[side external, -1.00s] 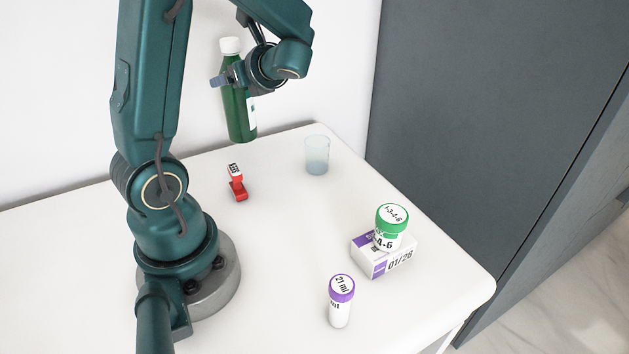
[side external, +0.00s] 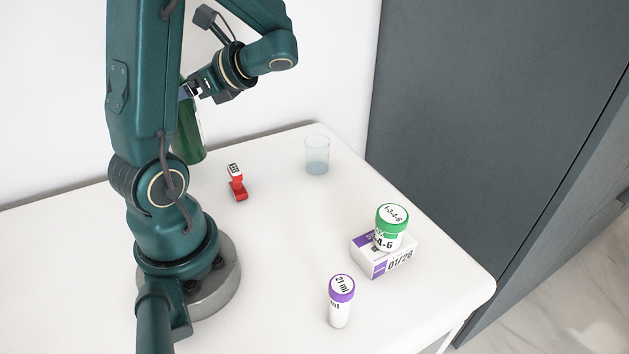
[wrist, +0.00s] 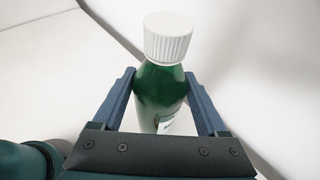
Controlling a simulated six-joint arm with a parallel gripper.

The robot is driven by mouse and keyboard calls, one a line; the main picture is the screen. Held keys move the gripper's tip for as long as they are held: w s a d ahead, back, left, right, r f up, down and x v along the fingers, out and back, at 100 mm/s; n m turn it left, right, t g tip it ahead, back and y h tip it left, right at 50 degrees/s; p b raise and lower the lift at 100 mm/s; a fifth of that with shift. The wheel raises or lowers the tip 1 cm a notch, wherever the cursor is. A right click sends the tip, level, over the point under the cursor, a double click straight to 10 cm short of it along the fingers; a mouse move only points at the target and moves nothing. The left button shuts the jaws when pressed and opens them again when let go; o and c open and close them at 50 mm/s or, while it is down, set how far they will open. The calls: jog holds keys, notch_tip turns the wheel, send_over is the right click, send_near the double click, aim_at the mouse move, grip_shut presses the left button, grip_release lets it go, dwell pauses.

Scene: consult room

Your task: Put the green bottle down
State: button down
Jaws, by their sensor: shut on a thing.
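The green bottle (side external: 188,138) has a white ribbed cap, which shows in the wrist view (wrist: 168,38). My gripper (side external: 188,91) is shut on the bottle, with one finger on each side of its upper body in the wrist view (wrist: 162,102). In the side view the bottle is roughly upright near the back of the table, and my arm hides its top and left part. Its base appears close to the table top, but I cannot tell whether it touches.
The white table (side external: 275,255) is clear around its middle. A red stamp-like object (side external: 238,188) and a clear cup (side external: 317,157) stand to the right of the bottle. A green-capped jar (side external: 391,225) sits on a white and purple box (side external: 372,262). A purple-capped vial (side external: 340,308) stands in front.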

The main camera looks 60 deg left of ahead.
jog(key=w+d+f+n+g+h, duration=0.1)
jog(key=w+d+n+h, duration=0.1)
jog(key=d+n+h, duration=0.65)
jog(key=w+d+f+n+h, duration=0.2)
jog(key=d+n+h, duration=0.6)
jog(key=d+h, duration=0.1)
jog(key=w+r+n+t+h, duration=0.3)
jog(key=w+n+t+h, duration=0.1)
jog(key=w+n+t, duration=1.35)
notch_tip(320, 180, down, 8)
jog(key=w, duration=0.1)
jog(key=shift+r+m, duration=0.25)
jog(key=shift+m, duration=0.15)
jog(key=shift+f+y, duration=0.1)
jog(key=shift+y, duration=0.15)
grip_release()
